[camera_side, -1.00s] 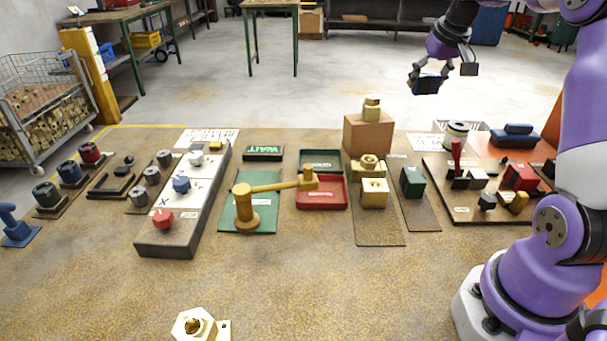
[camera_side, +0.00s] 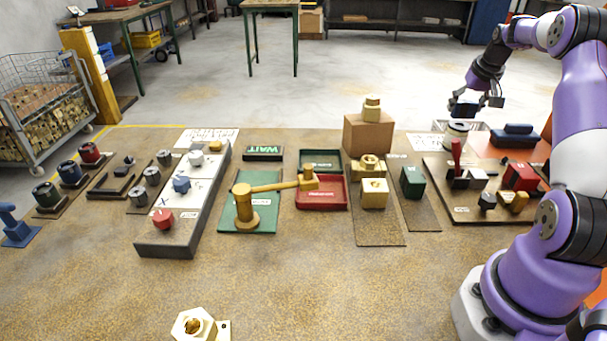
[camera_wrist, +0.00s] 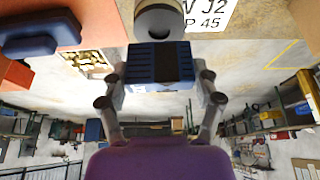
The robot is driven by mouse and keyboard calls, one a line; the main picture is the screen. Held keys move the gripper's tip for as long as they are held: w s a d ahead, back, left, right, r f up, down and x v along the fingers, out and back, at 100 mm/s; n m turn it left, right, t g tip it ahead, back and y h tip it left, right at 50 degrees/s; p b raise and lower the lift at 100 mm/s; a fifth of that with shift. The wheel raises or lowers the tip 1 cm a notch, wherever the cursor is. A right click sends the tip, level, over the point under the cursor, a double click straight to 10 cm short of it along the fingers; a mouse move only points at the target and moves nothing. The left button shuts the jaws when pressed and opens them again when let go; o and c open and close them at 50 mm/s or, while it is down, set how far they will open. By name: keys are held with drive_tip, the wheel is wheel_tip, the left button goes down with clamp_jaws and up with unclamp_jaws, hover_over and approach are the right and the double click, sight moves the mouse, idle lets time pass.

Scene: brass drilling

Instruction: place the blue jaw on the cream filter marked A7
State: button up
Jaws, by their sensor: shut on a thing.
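My gripper (camera_side: 472,100) is shut on a blue block-shaped jaw (camera_side: 463,108). In the wrist view the jaw (camera_wrist: 145,62) lies between my fingers, its ribbed side showing and a dark band across it. A cream round filter (camera_side: 457,134) with a dark centre stands on the table. The jaw appears just above it in the side view. In the wrist view the filter (camera_wrist: 163,21) shows just past the jaw, partly cut off by the picture edge. I cannot tell whether they touch. No A7 mark is readable.
A crate (camera_side: 480,126) with brass pieces (camera_wrist: 88,60) stands close behind the filter. A white printed card (camera_side: 424,141) lies left of it. A board with a red lever (camera_side: 457,158) is in front.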

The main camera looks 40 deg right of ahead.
drive_tip(key=shift+f, duration=0.85)
drive_tip(key=shift+f, duration=0.2)
drive_tip(key=o, duration=1.2)
drive_tip(key=shift+r, duration=0.1)
